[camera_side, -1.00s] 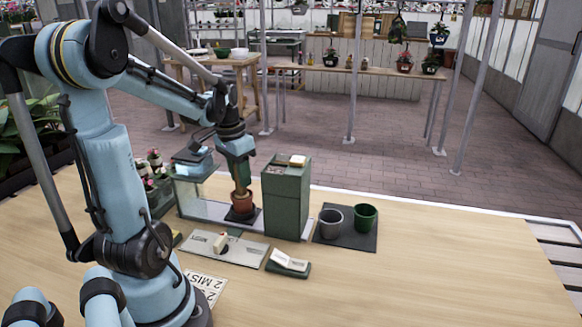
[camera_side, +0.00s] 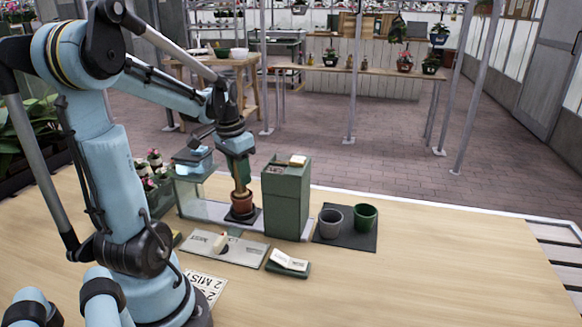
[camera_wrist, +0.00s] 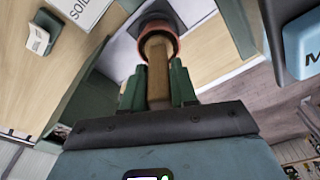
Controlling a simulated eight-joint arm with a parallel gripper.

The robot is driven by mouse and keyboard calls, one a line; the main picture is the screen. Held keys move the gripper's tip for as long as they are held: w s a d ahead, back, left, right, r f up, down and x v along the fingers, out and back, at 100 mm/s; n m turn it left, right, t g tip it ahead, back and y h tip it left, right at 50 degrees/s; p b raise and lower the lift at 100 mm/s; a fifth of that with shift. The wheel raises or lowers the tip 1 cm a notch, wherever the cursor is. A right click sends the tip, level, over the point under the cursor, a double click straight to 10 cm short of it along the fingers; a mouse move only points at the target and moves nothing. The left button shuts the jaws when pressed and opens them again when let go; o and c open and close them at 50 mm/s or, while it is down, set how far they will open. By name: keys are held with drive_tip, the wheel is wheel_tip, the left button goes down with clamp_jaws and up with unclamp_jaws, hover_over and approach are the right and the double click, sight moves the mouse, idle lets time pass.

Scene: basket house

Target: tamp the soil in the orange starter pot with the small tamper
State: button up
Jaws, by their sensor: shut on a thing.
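My gripper (camera_side: 241,180) is shut on the small tamper, above the orange starter pot (camera_side: 242,203). The tamper's wooden handle (camera_wrist: 158,68) stands between my green fingers in the wrist view. The handle runs down into the pot's mouth, and the pot's rim (camera_wrist: 143,44) shows around it. The tamper's lower end and most of the soil are hidden, so I cannot tell whether it touches the soil. The pot stands upright on a dark square base (camera_side: 236,219).
A tall green box (camera_side: 287,200) stands close to the right of the pot. Beyond it, a grey pot (camera_side: 330,222) and a green pot (camera_side: 365,217) stand on a dark mat (camera_side: 346,240). A labelled board (camera_side: 250,255) lies in front. The table's right side is clear.

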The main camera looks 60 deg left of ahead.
drive_tip(key=shift+r, duration=0.2)
drive_tip(key=shift+r, duration=3.45)
drive_tip(key=shift+r, duration=0.2)
wheel_tip(320, 180, up, 11)
drive_tip(key=w+d+m, duration=0.2)
drive_tip(key=w+d, duration=0.3)
drive_tip(key=d, duration=0.7)
drive_tip(key=w+d+m, duration=0.1)
drive_tip(key=w+d, duration=0.3)
drive_tip(key=d, duration=0.8)
wheel_tip(320, 180, down, 12)
drive_tip(key=shift+r, duration=0.2)
